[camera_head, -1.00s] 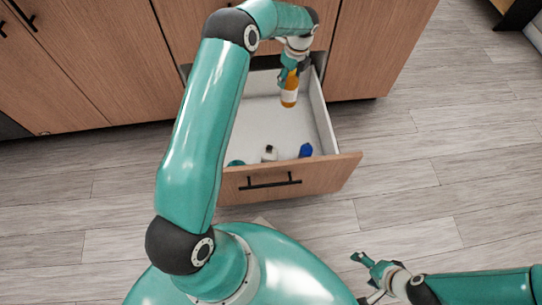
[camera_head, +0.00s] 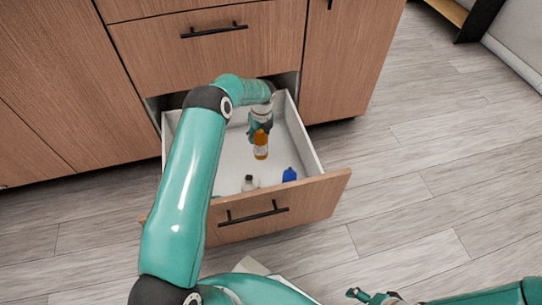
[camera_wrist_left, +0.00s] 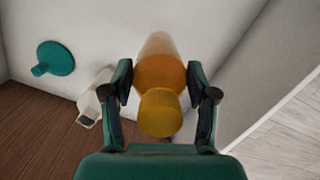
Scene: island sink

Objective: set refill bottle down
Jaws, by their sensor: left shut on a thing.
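The refill bottle (camera_head: 261,151) is orange. It hangs upright inside the open drawer (camera_head: 312,150), in its right half; I cannot tell whether its base touches the drawer floor. My left gripper (camera_head: 260,132) is shut on its upper part from above. In the left wrist view the gripper's two fingers stand on either side of the bottle (camera_wrist_left: 160,72), with its yellow-orange cap (camera_wrist_left: 160,113) toward the camera. My right gripper (camera_head: 370,297) shows only partly at the bottom edge, away from the drawer; its finger state is unclear.
Near the drawer's front lie a whitish bottle (camera_head: 249,183) with a dark top and a blue item (camera_head: 289,174). A round teal item (camera_wrist_left: 54,59) is in the drawer in the wrist view. The drawer floor behind them is bare. Wooden cabinet fronts (camera_head: 345,60) stand behind.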

